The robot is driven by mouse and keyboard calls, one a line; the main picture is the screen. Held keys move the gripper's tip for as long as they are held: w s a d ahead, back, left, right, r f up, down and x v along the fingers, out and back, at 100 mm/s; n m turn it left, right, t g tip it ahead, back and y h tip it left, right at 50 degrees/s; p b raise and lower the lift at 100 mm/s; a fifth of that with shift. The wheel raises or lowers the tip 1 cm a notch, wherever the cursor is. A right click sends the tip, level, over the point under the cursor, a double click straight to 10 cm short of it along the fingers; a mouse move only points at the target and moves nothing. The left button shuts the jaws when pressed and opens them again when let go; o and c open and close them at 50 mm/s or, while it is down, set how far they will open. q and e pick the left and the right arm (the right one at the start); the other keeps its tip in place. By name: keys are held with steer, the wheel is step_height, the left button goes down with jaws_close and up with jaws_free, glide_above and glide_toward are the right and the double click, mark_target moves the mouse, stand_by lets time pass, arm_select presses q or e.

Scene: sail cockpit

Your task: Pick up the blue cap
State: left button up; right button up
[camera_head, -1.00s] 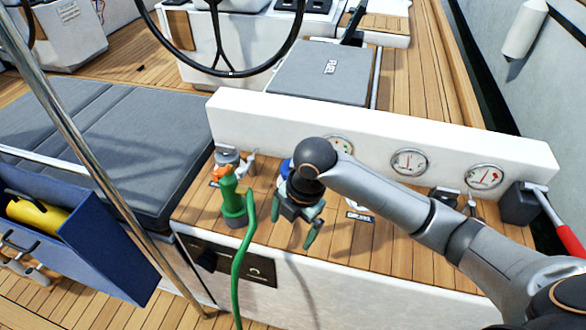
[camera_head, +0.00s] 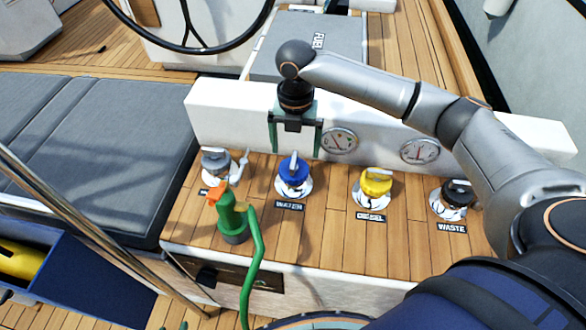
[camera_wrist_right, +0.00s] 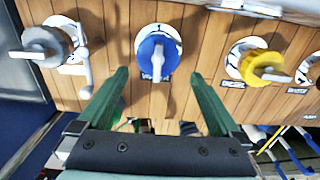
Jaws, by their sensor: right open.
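The blue cap (camera_head: 294,172) sits on a round white and metal deck fitting above the WATER label, on the wooden-slat top. Its raised grip bar shows, and nothing hides it in the head view. My right gripper (camera_head: 294,150) is open and empty, pointing down above and behind the blue cap, apart from it. In the right wrist view the blue cap (camera_wrist_right: 157,57) lies beyond the two green fingertips (camera_wrist_right: 160,82), roughly centred between them.
A grey cap (camera_head: 216,160) stands left, a yellow cap (camera_head: 376,182) and black cap (camera_head: 457,192) right. A green nozzle (camera_head: 232,215) with hose stands front left of the blue cap. The white gauge panel (camera_head: 230,110) rises behind. Bare slats (camera_head: 310,240) lie in front.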

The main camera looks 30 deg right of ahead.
mark_target(294, 159)
step_height(294, 159, down, 7)
steer(key=shift+w+a+r, duration=0.1)
steer(key=shift+w+a, duration=0.05)
stand_by(0.4)
steer(key=c, duration=1.2)
steer(key=shift+c, duration=0.2)
steer(key=shift+r, duration=0.1)
